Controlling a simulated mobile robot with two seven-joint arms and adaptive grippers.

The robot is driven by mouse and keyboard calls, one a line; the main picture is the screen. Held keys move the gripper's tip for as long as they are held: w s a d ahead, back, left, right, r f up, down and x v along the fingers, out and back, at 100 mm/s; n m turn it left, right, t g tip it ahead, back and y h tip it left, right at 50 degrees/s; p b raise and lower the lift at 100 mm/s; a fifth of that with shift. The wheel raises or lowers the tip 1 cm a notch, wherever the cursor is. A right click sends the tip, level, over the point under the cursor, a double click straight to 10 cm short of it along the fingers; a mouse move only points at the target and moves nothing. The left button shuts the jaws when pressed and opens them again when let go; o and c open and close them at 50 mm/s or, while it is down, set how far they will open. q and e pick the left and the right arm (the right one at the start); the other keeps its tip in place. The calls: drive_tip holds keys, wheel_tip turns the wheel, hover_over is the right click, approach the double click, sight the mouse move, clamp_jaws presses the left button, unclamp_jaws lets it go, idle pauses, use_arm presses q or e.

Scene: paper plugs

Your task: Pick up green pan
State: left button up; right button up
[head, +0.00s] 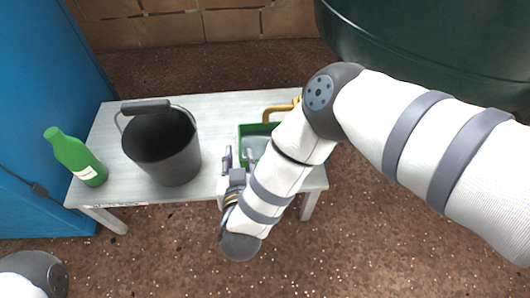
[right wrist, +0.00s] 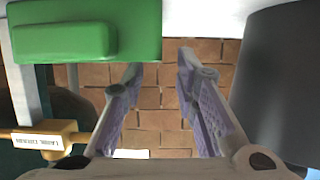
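The green pan (head: 246,130) is on the table in the head view, partly hidden behind my right arm. In the right wrist view a green block-shaped part of it (right wrist: 60,40) fills the upper left, above the left finger. My right gripper (head: 238,158) is near the pan's front left side. In the right wrist view its two fingers (right wrist: 158,75) stand apart, with only brick background between them. Whether a finger touches the pan cannot be told. My left gripper is not in view; only part of my left arm shows at the lower left.
A dark bucket (head: 162,150) stands left of my right gripper; it also shows at the right wrist view's right edge (right wrist: 282,80). A green bottle (head: 78,158) stands at the table's (head: 215,108) left end. A yellow handle-like part (head: 278,109) lies behind the pan. A blue cabinet (head: 45,90) is left.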

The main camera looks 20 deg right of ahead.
drive_tip(key=b+x, duration=0.1)
drive_tip(key=x, duration=0.4)
drive_tip(key=shift+f+b, duration=0.2)
drive_tip(key=shift+b, duration=0.15)
drive_tip(key=shift+w, duration=0.1)
drive_tip(key=shift+r, duration=0.15)
clamp_jaws()
